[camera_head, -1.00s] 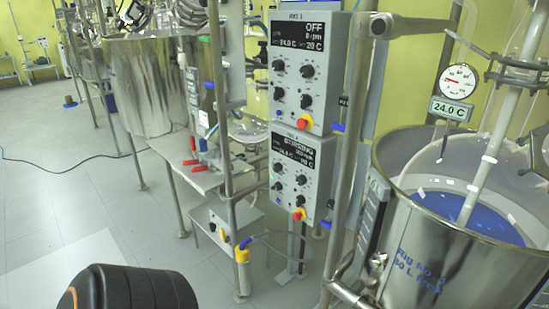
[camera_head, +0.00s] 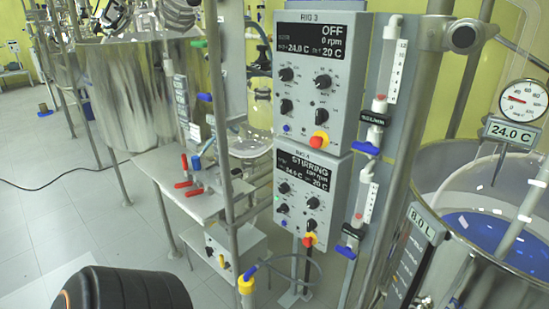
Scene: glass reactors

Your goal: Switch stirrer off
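Two grey control boxes are stacked on a post at the centre of the head view. The upper box, RIG 3 (camera_head: 300,97), reads OFF, 0 rpm, 20 C. The lower box, RIG 4 (camera_head: 292,217), reads STIRRING with an rpm figure too small to read surely, and 20 C. Each has several black knobs, a blue button and a red knob on yellow; the upper red knob (camera_head: 319,142) and the lower red knob (camera_head: 309,239) are at the bottom right. A dark rounded part of my own body shows at the bottom left. Neither gripper is in view.
A steel vessel with blue liquid (camera_head: 480,230) stands at the right, with a gauge (camera_head: 523,99) and a 24.0 C display (camera_head: 511,133). Flowmeters (camera_head: 376,118) with blue valves hang beside the boxes. A steel vessel (camera_head: 140,95) and a shelf with red-handled valves (camera_head: 185,190) are left.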

